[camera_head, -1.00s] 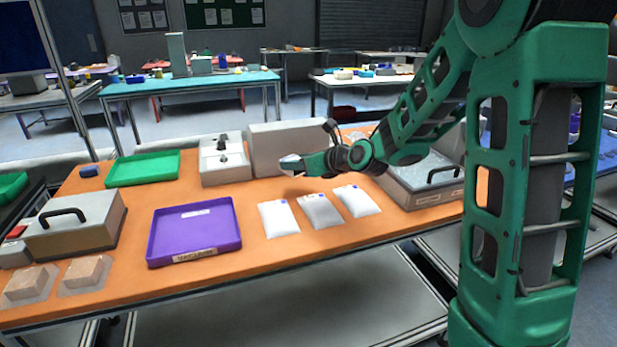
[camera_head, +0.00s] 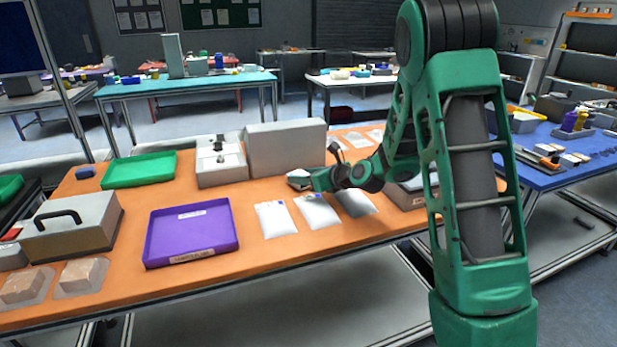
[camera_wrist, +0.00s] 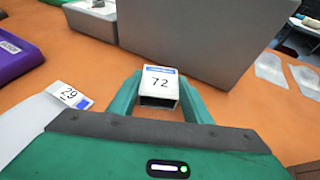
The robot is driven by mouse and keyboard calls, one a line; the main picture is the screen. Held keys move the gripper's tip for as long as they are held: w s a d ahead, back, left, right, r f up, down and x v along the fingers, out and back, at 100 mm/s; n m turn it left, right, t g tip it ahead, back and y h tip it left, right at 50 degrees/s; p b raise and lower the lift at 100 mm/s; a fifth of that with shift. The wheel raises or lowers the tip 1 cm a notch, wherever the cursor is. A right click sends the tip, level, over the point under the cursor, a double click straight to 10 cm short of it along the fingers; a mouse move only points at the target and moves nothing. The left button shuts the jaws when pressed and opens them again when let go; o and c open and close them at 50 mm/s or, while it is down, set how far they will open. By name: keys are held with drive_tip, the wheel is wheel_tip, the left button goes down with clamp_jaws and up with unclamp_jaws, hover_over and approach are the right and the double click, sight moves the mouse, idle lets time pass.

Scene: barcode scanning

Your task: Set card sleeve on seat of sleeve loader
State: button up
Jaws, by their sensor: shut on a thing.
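My gripper (camera_wrist: 160,82) is shut on a small white card sleeve (camera_wrist: 158,84) with a blue strip and the number 72. Its dark open end faces the wrist camera. In the head view my gripper (camera_head: 306,181) is above the orange table, with the pale sleeve at its tip. A light grey device with dark parts on top (camera_head: 220,172), apparently the sleeve loader, stands behind and left of the gripper. Part of it shows at the top of the wrist view (camera_wrist: 97,12). Its seat is too small to make out. The sleeve is apart from it.
A large grey box (camera_head: 285,150) stands right beside the device. White pouches (camera_head: 275,219) lie in front of my gripper. A purple tray (camera_head: 191,234), a green tray (camera_head: 140,171) and a handled grey case (camera_head: 72,226) are further left. Bare orange table lies before the device.

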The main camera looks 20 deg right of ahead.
drive_tip(key=shift+f, duration=0.1)
drive_tip(key=o, duration=1)
